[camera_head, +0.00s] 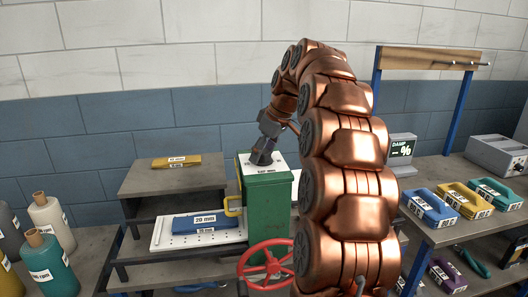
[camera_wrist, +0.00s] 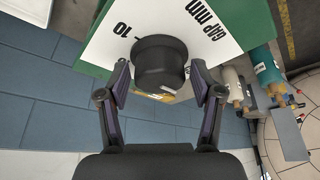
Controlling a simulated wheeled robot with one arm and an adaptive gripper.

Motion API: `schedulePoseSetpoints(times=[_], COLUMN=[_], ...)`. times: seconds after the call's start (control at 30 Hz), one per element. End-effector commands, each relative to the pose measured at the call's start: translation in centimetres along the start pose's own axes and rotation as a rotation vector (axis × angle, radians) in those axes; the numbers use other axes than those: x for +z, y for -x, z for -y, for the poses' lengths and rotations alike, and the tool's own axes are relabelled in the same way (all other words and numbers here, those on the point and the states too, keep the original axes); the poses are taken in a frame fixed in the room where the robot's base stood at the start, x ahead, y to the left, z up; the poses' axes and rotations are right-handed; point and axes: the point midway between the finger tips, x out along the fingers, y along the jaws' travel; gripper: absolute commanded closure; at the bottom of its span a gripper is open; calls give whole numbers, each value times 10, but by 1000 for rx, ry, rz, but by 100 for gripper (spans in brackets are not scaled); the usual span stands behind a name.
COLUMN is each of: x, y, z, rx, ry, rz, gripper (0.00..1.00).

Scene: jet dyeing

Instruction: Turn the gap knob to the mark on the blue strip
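The black gap knob (camera_wrist: 160,62) sits on a white plate (camera_wrist: 115,40) printed "GAP mm" and "10", on top of a green box (camera_head: 268,208). My gripper (camera_wrist: 161,78) is open, one finger on each side of the knob; I cannot tell whether either finger touches it. In the head view my gripper (camera_head: 263,150) reaches down over the plate and hides much of the knob. The blue strip (camera_head: 206,223), with a label reading 20 mm, lies on a white perforated board left of the box. The knob's pointer is not clear.
A yellow strip (camera_head: 176,161) lies on the upper shelf. Bottles stand far left. Coloured blocks (camera_head: 428,207) and a display (camera_head: 401,148) are at right.

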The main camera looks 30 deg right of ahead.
Motion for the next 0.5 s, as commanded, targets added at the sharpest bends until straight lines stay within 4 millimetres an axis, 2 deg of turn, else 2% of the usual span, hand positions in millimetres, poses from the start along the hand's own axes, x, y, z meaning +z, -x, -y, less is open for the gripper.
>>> schedulePoseSetpoints(times=[0.07, 0.43, 0.47, 0.5], x=[0, 0, 2, 1], y=[0, 0, 0, 0], z=[0, 0, -6, -3], rx=[0, -1, 0, 1], ry=[0, 0, -2, -1], rz=[0, 0, 0, 1], gripper=[46, 85, 87, 87])
